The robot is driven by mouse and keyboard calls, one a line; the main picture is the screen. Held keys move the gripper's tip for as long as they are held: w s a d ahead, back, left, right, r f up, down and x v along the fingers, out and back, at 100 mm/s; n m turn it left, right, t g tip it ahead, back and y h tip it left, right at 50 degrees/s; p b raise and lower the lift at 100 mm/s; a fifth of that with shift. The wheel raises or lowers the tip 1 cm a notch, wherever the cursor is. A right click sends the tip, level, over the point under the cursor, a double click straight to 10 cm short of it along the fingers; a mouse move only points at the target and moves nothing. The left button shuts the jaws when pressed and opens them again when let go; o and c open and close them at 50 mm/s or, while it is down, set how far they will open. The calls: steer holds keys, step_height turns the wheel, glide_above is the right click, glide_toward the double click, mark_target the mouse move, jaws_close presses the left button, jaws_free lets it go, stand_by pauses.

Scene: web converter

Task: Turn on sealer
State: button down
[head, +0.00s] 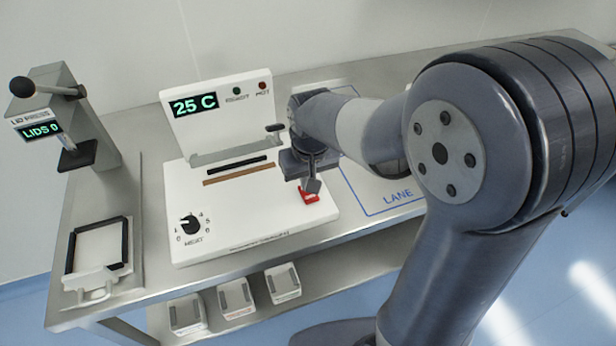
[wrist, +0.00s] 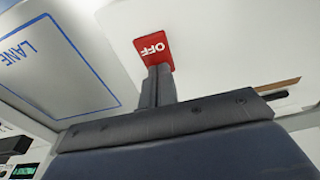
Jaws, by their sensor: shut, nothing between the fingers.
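The sealer (head: 240,225) is a white machine on the steel table, its upright panel showing a "25 C" display (head: 194,104). A red switch (head: 308,195) sits at the right of its base. In the wrist view the switch (wrist: 153,47) reads "OFF". My gripper (head: 312,186) is shut and empty, pointing down at the switch. In the wrist view its closed fingertips (wrist: 158,70) overlap the switch's near edge; I cannot tell whether they touch it. The heat dial (head: 190,224) is at the front left of the base.
A lid press (head: 62,115) reading "LIDS 0" stands at the left. A framed tray (head: 100,245) lies in front of it. A blue-outlined lane (head: 385,207) is right of the sealer, partly behind my arm. Several small white containers (head: 235,297) sit on the lower shelf.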

steer(key=shift+s+d+f, duration=0.1)
steer(key=shift+s+f, duration=0.15)
steer(key=shift+s+d, duration=0.2)
steer(key=shift+s, duration=0.6)
steer(key=shift+r, duration=0.1)
steer(key=shift+r+p, duration=0.45)
step_height(320, 180, up, 13)
steer(key=s+p, duration=0.1)
steer(key=p, duration=0.1)
steer(key=shift+s+d, duration=0.25)
steer(key=shift+s, duration=0.05)
glide_above(310, 195)
steer(key=f, duration=1)
steer(key=shift+s+d, duration=0.1)
steer(key=shift+s, duration=0.2)
steer(key=b, duration=0.3)
steer(key=shift+w+r+t, duration=0.1)
steer(key=shift+w+t, duration=0.15)
steer(key=shift+t, duration=0.05)
steer(key=shift+w+b, duration=0.15)
steer(key=shift+b, duration=0.65)
